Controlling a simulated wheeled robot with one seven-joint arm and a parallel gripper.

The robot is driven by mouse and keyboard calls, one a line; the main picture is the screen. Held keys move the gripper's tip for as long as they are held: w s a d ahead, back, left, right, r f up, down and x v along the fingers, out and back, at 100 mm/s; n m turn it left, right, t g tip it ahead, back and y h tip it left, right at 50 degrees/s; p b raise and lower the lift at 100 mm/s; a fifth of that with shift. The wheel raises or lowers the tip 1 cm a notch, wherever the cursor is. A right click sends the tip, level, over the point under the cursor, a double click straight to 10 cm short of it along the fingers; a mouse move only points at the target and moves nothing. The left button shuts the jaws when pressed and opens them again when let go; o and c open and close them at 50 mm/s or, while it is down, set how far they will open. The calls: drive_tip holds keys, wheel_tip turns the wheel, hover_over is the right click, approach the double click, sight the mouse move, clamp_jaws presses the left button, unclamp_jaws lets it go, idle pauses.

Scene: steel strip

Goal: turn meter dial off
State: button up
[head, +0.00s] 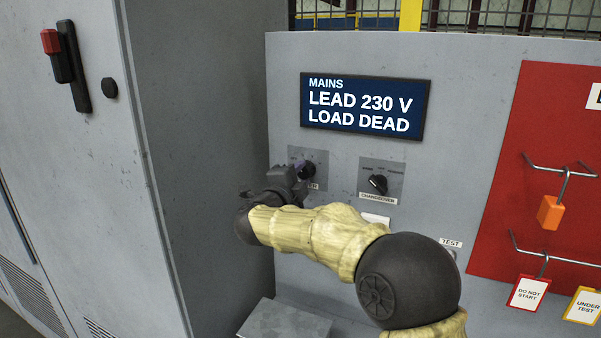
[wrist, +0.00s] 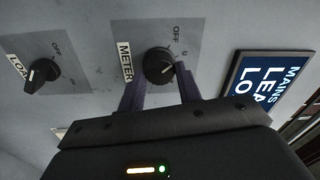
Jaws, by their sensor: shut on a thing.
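The meter dial (wrist: 157,62) is a round black knob on a grey plate beside a METER label in the wrist view. Its pale mark shows at the knob's lower right, while OFF is printed above and to the right. My gripper (wrist: 160,76) has its two purple fingers on either side of this knob, shut on it. In the head view, the meter dial (head: 307,170) is partly hidden by my gripper (head: 298,175). The display (head: 366,105) reads MAINS, LEAD 230 V, LOAD DEAD.
A changeover dial (head: 378,184) sits right of the meter dial. Another dial (wrist: 41,76) is at the wrist view's left. A red board (head: 515,130) with hooks, an orange item (head: 551,213) and tags stands right. A grey cabinet (head: 80,160) is left, and a ledge (head: 285,322) lies below.

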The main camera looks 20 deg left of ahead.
drive_tip(key=shift+n+p, duration=1.2)
drive_tip(key=shift+n, duration=1.2)
drive_tip(key=shift+f, duration=0.1)
drive_tip(key=o, duration=1)
drive_tip(key=s+a+b, duration=0.1)
drive_tip(key=s+b, duration=0.4)
drive_tip(key=s, duration=1.2)
drive_tip(key=shift+s+f+b, duration=0.25)
drive_tip(key=shift+b, duration=0.15)
